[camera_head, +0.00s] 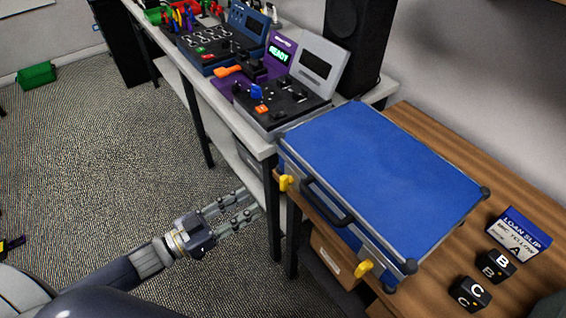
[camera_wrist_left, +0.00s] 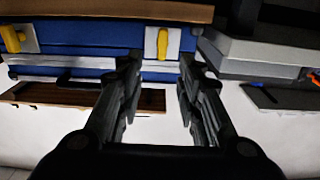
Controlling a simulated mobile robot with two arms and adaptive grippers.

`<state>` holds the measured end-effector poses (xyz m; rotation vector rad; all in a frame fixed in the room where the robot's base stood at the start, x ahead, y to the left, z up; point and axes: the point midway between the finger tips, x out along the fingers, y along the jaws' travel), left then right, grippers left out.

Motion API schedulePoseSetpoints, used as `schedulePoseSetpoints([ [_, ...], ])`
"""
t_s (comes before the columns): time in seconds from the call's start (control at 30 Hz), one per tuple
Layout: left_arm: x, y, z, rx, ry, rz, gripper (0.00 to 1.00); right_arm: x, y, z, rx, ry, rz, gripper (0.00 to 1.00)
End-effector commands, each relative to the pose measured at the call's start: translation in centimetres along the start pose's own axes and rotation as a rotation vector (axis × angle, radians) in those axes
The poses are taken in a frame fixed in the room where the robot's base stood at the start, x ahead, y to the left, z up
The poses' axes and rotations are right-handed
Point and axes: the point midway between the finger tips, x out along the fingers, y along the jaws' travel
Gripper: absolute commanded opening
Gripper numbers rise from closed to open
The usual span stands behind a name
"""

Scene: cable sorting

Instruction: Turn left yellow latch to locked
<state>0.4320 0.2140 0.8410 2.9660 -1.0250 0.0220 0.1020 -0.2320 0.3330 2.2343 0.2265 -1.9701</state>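A blue case (camera_head: 385,165) lies shut on the wooden table, its handle (camera_head: 327,203) on the front side. The left yellow latch (camera_head: 285,182) is at the case's front left corner; the right yellow latch (camera_head: 364,268) is near the front right corner. My left gripper (camera_head: 246,204) is open and empty, in front of and a little below the left latch, apart from it. In the left wrist view the left latch (camera_wrist_left: 163,43) stands upright beyond the gap between the open fingers (camera_wrist_left: 160,66), while the other latch (camera_wrist_left: 13,39) looks tilted. My right gripper is not visible.
A loan slip box (camera_head: 518,235) and black lettered blocks (camera_head: 470,293) stand on the wooden table (camera_head: 425,285) right of the case. A grey bench with a purple tester (camera_head: 283,48) and other devices adjoins on the left. The floor (camera_head: 100,170) is open in front of the bench.

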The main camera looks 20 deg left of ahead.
Motion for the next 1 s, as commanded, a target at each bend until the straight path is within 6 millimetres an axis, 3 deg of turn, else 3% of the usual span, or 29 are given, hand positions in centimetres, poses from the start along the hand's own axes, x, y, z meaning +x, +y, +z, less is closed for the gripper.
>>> schedulePoseSetpoints([
  [0.1, -0.1, -0.3, 0.0, -0.002, -0.017, -0.003, 0.33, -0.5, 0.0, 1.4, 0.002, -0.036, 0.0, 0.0],
  [0.23, 0.8, -0.4, 0.1, -0.002, -0.016, -0.004, 0.33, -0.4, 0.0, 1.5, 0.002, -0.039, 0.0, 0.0],
  [0.7, 7.9, -0.4, 0.0, -0.002, -0.013, -0.003, 0.33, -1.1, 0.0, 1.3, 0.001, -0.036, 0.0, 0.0],
  [1.0, 10.4, -0.3, 0.2, -0.002, -0.016, -0.003, 0.33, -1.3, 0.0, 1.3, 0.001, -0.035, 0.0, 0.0],
])
